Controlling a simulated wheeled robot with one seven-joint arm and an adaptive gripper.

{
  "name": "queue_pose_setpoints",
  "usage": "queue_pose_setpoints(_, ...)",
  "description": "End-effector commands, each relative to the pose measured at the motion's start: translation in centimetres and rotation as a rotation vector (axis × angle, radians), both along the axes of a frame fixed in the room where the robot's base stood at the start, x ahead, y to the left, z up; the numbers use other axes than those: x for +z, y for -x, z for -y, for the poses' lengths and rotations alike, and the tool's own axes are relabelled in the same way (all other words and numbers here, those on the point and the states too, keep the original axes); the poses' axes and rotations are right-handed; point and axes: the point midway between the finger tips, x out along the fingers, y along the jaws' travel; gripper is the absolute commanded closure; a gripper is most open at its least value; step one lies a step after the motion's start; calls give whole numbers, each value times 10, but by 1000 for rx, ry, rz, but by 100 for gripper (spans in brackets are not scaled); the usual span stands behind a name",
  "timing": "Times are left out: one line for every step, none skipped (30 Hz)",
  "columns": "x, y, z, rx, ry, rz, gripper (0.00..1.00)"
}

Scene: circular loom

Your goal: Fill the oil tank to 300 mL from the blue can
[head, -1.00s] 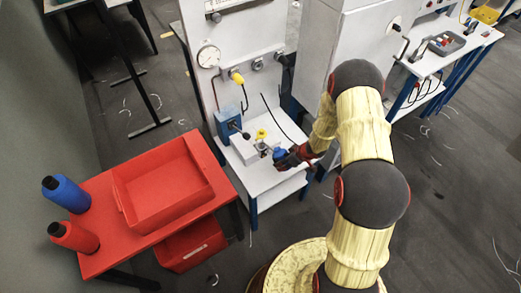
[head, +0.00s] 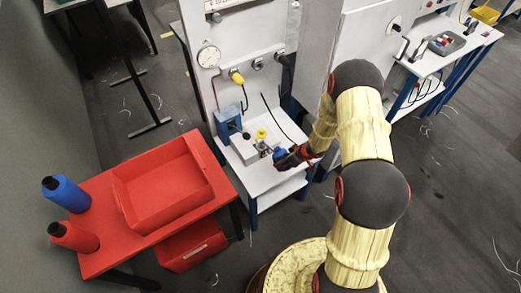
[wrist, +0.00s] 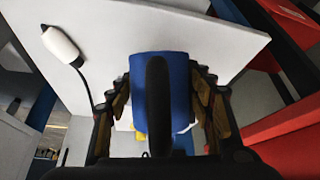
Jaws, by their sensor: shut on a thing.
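The blue can (wrist: 183,100) is between the fingers of my gripper (wrist: 165,105) in the wrist view, with a dark curved handle or spout in front of it. In the head view the can (head: 281,155) shows as a small blue shape at my gripper (head: 290,157), above the white shelf of the machine. My gripper is shut on it. A pale box with a yellow cap (head: 261,134), which may be the oil tank, stands on the shelf just left of the can. The can looks apart from the yellow cap. Any oil level is too small to read.
A blue box (head: 228,122) and a gauge (head: 208,56) are on the machine at left. The shelf front (head: 262,185) is clear.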

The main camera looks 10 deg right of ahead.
Motion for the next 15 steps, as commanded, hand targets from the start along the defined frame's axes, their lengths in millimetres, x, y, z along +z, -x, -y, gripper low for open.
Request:
queue_pose_setpoints(1,-1,0,0,0,1,100)
queue_pose_setpoints(0,-1,0,0,0,1,100)
queue_pose_setpoints(0,-1,0,0,0,2,100)
queue_pose_setpoints(-1,-1,0,0,-2,3,100)
queue_pose_setpoints(-2,-1,0,0,-4,7,100)
queue_pose_setpoints(-5,0,0,0,-11,15,100)
queue_pose_setpoints(-8,0,0,0,-15,22,100)
queue_pose_setpoints(-10,-1,0,-1,-22,31,100)
queue_pose_setpoints(-14,-1,0,-1,-31,45,100)
queue_pose_setpoints(-16,-1,0,-2,-37,56,100)
queue_pose_setpoints(-18,-1,0,-2,-45,66,100)
queue_pose_setpoints(-21,-1,0,-1,-53,81,100)
queue_pose_setpoints(-23,-1,-1,-2,-63,94,100)
queue_pose_setpoints(-25,-2,-1,-2,-71,105,100)
queue_pose_setpoints(-28,-2,-1,-1,-81,122,100)
